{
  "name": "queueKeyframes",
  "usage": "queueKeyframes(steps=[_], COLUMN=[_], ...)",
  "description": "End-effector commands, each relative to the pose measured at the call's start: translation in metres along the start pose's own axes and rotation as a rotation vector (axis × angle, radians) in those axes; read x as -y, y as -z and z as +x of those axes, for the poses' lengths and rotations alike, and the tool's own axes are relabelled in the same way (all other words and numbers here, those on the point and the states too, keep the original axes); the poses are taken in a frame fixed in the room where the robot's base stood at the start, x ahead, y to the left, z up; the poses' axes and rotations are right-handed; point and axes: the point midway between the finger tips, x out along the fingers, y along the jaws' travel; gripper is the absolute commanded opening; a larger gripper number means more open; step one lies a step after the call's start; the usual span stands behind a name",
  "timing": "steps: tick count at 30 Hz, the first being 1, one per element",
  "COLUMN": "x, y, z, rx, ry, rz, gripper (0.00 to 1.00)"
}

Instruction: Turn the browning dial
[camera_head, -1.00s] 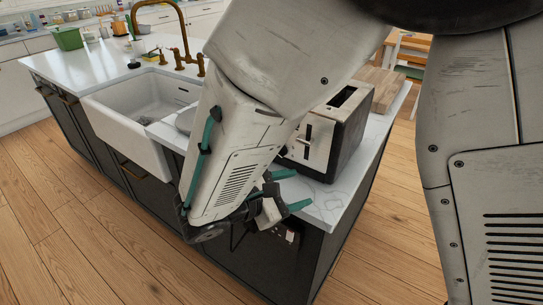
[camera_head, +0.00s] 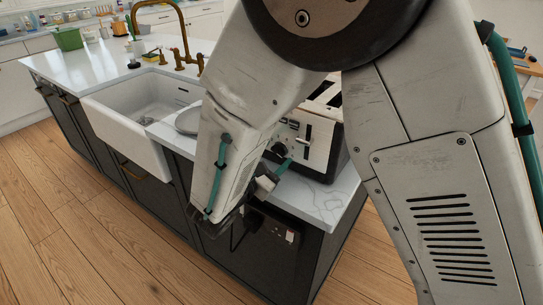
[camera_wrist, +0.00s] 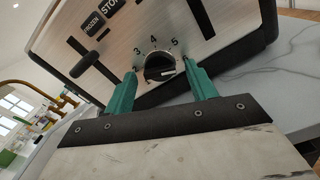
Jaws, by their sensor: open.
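The toaster (camera_head: 322,152) stands on the white counter of the island, partly hidden by my arm in the head view. Its brushed metal front (camera_wrist: 205,22) fills the upper wrist view. The browning dial (camera_wrist: 158,66) is a black round knob with a light pointer mark, ringed by numbers; 3, 4 and 5 are readable. My gripper (camera_wrist: 158,76) has two teal fingers, open, one on each side of the dial in the picture. I cannot tell whether they touch it. In the head view, a teal finger of my gripper (camera_head: 283,166) shows close to the toaster front.
The toaster's lever (camera_wrist: 85,64) and the STOP and FROZEN buttons (camera_wrist: 94,24) lie up and left of the dial. A white sink (camera_head: 125,125) with a brass faucet (camera_head: 180,40) is to the left. Bare counter (camera_head: 325,198) lies in front of the toaster.

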Motion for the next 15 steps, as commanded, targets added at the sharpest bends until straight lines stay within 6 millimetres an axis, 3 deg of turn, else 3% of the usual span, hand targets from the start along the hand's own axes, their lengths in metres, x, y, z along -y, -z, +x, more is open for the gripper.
queueKeyframes(steps=[6,11,15], x=[-0.0001,-0.0003,-0.0021], y=[0.0,0.0,0.0006], z=[0.0002,-0.0001,-0.0018], rx=[0.0,0.0,-0.001], ry=[0.0,0.0,-0.001], rz=[0.0,0.0,0.0], gripper=[0.56,0.12,0.12])
